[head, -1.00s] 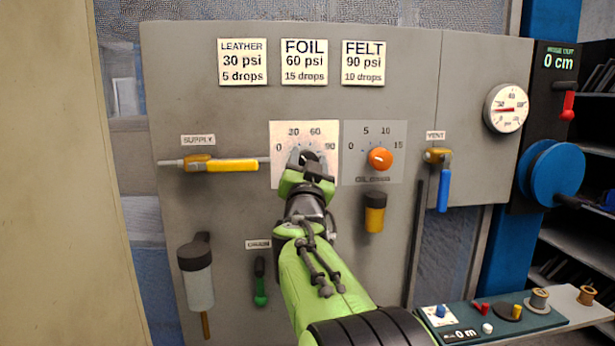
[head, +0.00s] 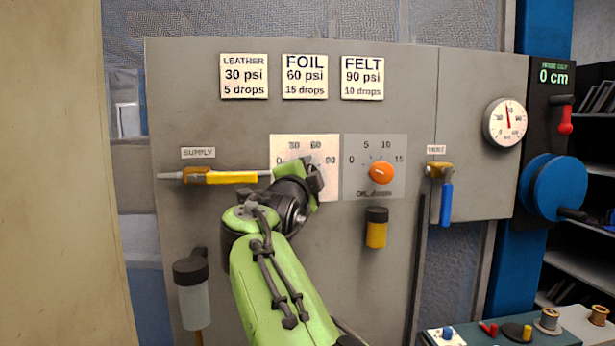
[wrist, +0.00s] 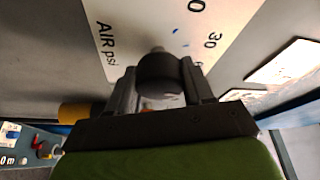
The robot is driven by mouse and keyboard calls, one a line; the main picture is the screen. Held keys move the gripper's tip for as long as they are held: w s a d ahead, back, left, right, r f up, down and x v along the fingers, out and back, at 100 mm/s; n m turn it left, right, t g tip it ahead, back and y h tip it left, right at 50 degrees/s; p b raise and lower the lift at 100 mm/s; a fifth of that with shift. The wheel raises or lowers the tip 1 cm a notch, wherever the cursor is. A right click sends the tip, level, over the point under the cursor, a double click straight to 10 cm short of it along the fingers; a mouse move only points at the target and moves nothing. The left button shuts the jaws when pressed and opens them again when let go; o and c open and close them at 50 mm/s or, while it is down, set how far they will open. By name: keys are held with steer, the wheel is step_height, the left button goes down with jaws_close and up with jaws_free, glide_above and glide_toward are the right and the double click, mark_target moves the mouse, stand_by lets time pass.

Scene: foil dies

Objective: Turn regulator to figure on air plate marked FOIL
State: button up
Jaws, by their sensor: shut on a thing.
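The FOIL plate (head: 304,77) reads 60 psi, 15 drops, in the middle of three plates on the grey panel. Below it is the white air dial plate (head: 326,190), marked 0, 30, 60, 90. My gripper (head: 302,172) is in front of this dial and hides the regulator in the head view. In the wrist view my gripper (wrist: 158,85) is shut on the dark regulator knob (wrist: 162,70), beside the "AIR psi" lettering. The knob's pointer is hidden, so its setting does not show. The round gauge (head: 505,122) has its red needle nearly straight up.
An orange oil knob (head: 381,172) sits just right of the air dial. The yellow supply handle (head: 232,177) lies close to the left. A blue vent handle (head: 447,204) hangs at right. A blue reel (head: 558,184) stands further right.

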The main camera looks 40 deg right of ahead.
steer(key=shift+m+y, duration=0.3)
steer(key=shift+m, duration=0.5)
steer(key=shift+g, duration=0.4)
steer(key=o, duration=1)
steer(key=b+v, duration=0.1)
steer(key=v, duration=1.4)
steer(key=shift+s+a, duration=0.2)
steer(key=shift+a, duration=0.05)
